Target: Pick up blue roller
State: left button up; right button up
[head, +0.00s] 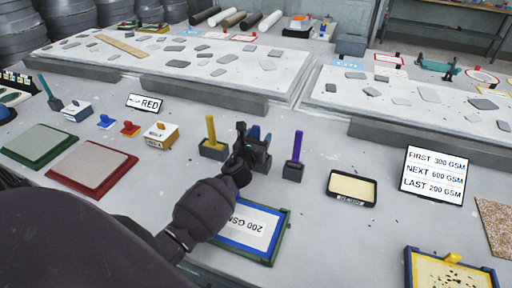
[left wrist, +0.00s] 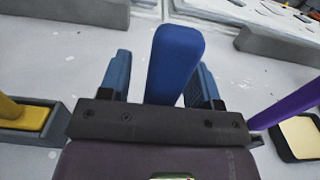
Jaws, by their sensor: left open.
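The blue roller shows in the left wrist view as an upright blue handle (left wrist: 175,60) between my left gripper's two fingers (left wrist: 160,85). There is a visible gap on the left of the handle; contact on the right side cannot be told. In the head view my left gripper (head: 252,140) is open at the blue roller, which is mostly hidden behind it. Its base is in a dark holder (head: 262,165), partly covered by the gripper. My right gripper is in neither view.
A yellow roller (head: 211,130) stands close on the left and a purple roller (head: 297,147) close on the right, each in a dark holder. A blue-framed "200 GSM" board (head: 262,232) lies in front. A resin tray (head: 352,187) is to the right.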

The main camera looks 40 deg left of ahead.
pick_arm(q)
jog(key=c, duration=1)
